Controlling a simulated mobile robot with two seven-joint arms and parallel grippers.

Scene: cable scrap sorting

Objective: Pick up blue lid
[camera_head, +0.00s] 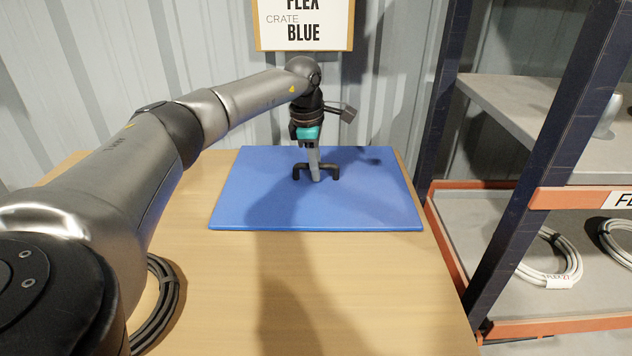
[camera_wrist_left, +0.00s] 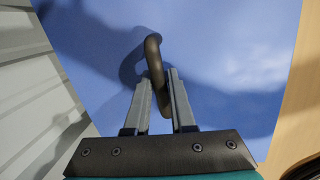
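The blue lid (camera_head: 250,205) is a flat panel lying level on the wooden table, against the back wall side. A dark, bent handle (camera_head: 333,172) stands up from its middle. My left gripper (camera_head: 314,178) points down at the handle. In the left wrist view, the handle (camera_wrist_left: 151,50) passes between the two grey fingers of my left gripper (camera_wrist_left: 159,82), which are close together with the bar filling the gap at their tips. The lid's surface (camera_wrist_left: 230,50) fills most of that view. My right gripper is not in view.
The wooden table (camera_head: 215,290) is clear in front of the lid. A dark cable coil (camera_head: 165,305) lies at the left, partly behind my arm. A shelf rack with a dark post (camera_head: 510,190) and white cable coils (camera_head: 553,262) stands at the right. A sign (camera_head: 303,25) hangs behind.

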